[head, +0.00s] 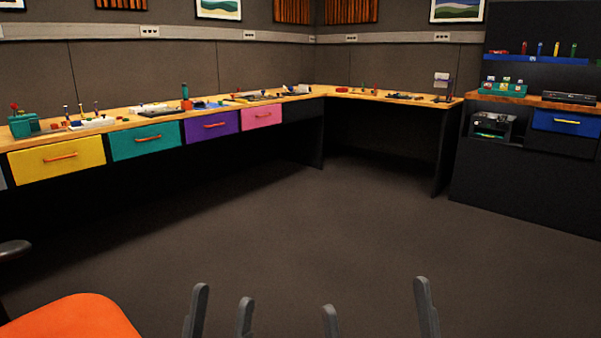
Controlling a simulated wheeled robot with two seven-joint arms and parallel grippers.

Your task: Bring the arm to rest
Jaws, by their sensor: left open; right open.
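My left gripper (220,312) shows at the bottom of the head view, its two grey fingers pointing up and apart, with nothing between them. My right gripper (379,312) is beside it to the right, also open and empty, its fingers wider apart. Both are over the bare floor, far from the benches. The arms behind the fingers are out of view. No trackball panel can be made out for certain among the small things on the benches.
A long wooden bench (135,121) with coloured drawers runs along the left and back walls. A dark cabinet (520,175) with a blue drawer (566,122) stands at right. An orange chair seat (70,318) is at the lower left. The middle floor (300,225) is clear.

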